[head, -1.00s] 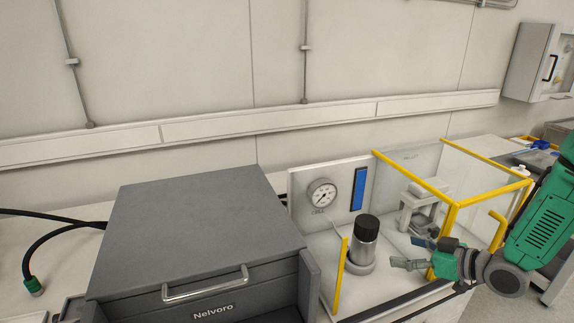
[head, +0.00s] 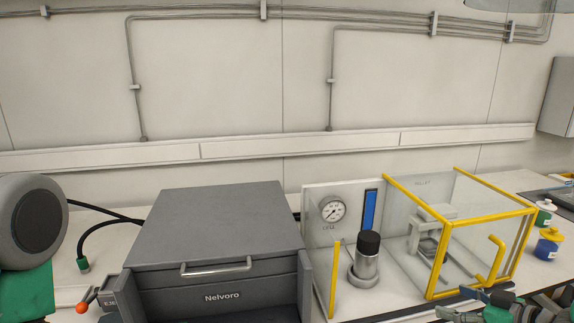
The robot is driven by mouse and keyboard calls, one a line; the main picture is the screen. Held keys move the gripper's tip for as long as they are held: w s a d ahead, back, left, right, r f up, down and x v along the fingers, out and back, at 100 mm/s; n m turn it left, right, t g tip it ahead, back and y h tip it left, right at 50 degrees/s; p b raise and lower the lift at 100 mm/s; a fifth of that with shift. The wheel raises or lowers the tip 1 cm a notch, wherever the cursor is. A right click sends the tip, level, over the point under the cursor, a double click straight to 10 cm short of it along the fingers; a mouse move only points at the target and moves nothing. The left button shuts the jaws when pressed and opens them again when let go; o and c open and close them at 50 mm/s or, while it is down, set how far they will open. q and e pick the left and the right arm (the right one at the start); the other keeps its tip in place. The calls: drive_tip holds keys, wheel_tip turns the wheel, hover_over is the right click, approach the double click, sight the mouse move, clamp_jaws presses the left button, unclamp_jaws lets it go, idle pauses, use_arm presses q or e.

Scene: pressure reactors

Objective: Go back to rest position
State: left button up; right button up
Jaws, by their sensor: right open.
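My right gripper (head: 477,304) shows at the lower right edge, in front of the yellow-framed enclosure. Its fingers are open, with nothing seen between them. Part of my left arm, a grey round joint with a green link, shows at the left edge; the left gripper is out of view. A metal cylinder with a black cap (head: 367,258) stands upright in a round holder, apart from the right gripper.
A grey Nelvoro box (head: 222,224) with a front handle fills the middle left. A gauge panel (head: 317,242) and a clear yellow-framed enclosure (head: 456,216) stand right of it. Jars with green (head: 544,214) and blue (head: 548,243) bodies stand at far right. A black hose (head: 95,233) lies left.

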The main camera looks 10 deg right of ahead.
drive_tip(key=s+a+f+m+g+h+b, duration=0.1)
drive_tip(key=s+a+f+g+b, duration=0.2)
drive_tip(key=f, duration=0.4)
drive_tip(key=s+a+f+m+g+h+b, duration=0.1)
drive_tip(key=s+a+f+b, duration=0.1)
drive_tip(key=s+a+f, duration=0.3)
drive_tip(key=s+a+f+m+g+h+b, duration=0.1)
drive_tip(key=s+a+f+g+b, duration=0.15)
drive_tip(key=s+f, duration=0.4)
use_arm(q)
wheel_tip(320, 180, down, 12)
drive_tip(key=b, duration=0.4)
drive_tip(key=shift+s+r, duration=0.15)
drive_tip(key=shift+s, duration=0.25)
use_arm(e)
drive_tip(key=s+a+f+g+h, duration=0.1)
drive_tip(key=s+f+g, duration=0.1)
drive_tip(key=s+f, duration=0.2)
drive_tip(key=s+a+f+m+g+h, duration=0.1)
drive_tip(key=s+f, duration=0.4)
drive_tip(key=s, duration=0.6)
drive_tip(key=shift+a+m+g+h, duration=0.35)
drive_tip(key=shift+a+g, duration=0.3)
drive_tip(key=shift+g, duration=0.3)
